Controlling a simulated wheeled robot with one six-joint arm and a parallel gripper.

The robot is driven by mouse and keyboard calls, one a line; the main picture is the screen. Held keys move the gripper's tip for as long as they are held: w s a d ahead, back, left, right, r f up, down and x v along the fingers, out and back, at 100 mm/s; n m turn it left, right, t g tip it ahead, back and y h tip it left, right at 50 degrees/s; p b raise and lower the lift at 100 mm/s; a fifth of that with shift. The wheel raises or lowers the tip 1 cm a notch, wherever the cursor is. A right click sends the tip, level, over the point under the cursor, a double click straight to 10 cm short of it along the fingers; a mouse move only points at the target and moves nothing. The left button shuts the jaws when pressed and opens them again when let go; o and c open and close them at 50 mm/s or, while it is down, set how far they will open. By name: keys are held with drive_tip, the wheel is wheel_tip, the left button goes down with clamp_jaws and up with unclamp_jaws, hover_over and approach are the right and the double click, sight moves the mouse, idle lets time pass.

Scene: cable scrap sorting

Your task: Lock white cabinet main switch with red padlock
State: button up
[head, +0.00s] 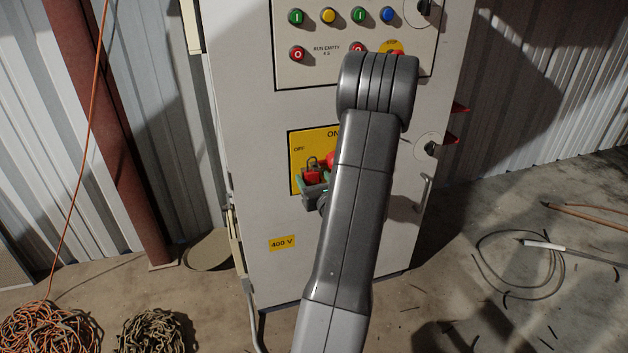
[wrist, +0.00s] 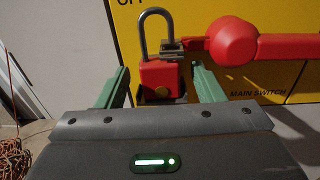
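The white cabinet (head: 235,120) stands ahead with a yellow main switch plate (head: 297,135) marked OFF and ON. In the wrist view the red switch handle (wrist: 233,42) lies about level, with a grey metal tab (wrist: 183,46) at its left end. The red padlock (wrist: 162,78) is upright at this tab, its grey shackle up. I cannot tell whether the shackle passes through the tab or is closed. It also shows in the head view (head: 312,174). My gripper (wrist: 162,84) has its green fingers apart on either side of the padlock, with small gaps visible.
Above the plate is a panel of push buttons (head: 327,16). A 400 V label (head: 282,243) is below. Orange cable (head: 45,325) and a brown cable heap (head: 150,332) lie at lower left. A loose grey cable (head: 515,290) lies on the floor at right. My arm hides part of the cabinet.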

drive_tip(key=shift+s, duration=0.1)
drive_tip(key=v, duration=1.3)
drive_tip(key=shift+s, duration=0.35)
drive_tip(key=shift+w+d, duration=0.1)
drive_tip(key=shift+d, duration=0.05)
drive_tip(key=x, duration=1.3)
drive_tip(key=shift+w, duration=0.3)
drive_tip(key=shift+s, duration=0.55)
